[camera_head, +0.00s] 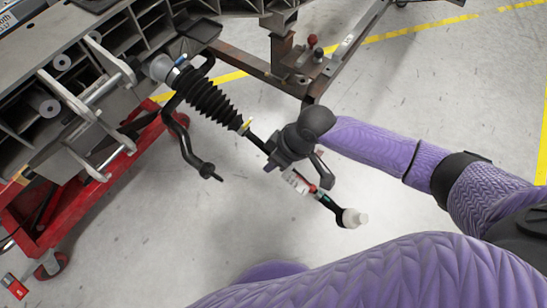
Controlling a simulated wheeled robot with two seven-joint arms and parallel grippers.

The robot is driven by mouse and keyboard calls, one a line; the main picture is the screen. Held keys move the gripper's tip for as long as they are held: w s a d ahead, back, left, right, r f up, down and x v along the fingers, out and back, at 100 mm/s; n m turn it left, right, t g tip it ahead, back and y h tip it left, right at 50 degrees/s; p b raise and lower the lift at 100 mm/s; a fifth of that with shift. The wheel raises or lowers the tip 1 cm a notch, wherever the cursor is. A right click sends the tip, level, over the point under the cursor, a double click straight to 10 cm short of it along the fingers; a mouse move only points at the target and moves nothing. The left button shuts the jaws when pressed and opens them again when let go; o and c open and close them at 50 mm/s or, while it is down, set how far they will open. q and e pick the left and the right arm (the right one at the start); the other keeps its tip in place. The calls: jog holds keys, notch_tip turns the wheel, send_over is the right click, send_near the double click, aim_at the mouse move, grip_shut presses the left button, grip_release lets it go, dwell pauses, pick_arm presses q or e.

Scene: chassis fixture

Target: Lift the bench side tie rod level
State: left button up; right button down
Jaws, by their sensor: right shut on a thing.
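The tie rod (326,199) is a thin dark rod with a white cap (352,218) at its free end. It runs diagonally from a black ribbed boot (209,99) at the chassis fixture (62,117) toward the lower right of the head view. My right gripper (284,161) comes in from the right and is shut on the tie rod, between the boot and the white cap. The gripper hides the stretch of rod that it holds. I cannot tell from this view whether the rod is level. My left gripper is not in view.
A black bent arm (187,149) hangs beside the boot. A red wheeled stand (75,192) is under the fixture at left. A rusty metal frame (250,64) stands behind the rod. The grey floor below the rod is clear.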

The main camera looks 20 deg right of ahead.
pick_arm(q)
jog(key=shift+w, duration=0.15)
pick_arm(e)
jog(key=r+g+h+p, duration=0.1)
jog(key=r+p, duration=0.2)
jog(key=p, duration=0.1)
jog(key=s+d+r+g+h+p, duration=0.1)
jog(key=r+p, duration=0.2)
jog(key=p, duration=0.1)
jog(key=s+r+g+h+p, duration=0.1)
jog(key=r+p, duration=0.3)
jog(key=p, duration=0.1)
jog(key=shift+d+m+g, duration=0.3)
jog(key=shift+r, duration=0.1)
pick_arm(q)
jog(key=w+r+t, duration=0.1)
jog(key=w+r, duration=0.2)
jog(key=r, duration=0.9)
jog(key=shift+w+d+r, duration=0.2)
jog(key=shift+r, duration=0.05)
pick_arm(e)
jog(key=c, duration=0.6)
grip_release()
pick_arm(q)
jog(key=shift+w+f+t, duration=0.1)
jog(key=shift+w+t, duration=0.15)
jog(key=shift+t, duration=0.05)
pick_arm(e)
jog(key=shift+o, duration=0.3)
jog(key=shift+s, duration=0.1)
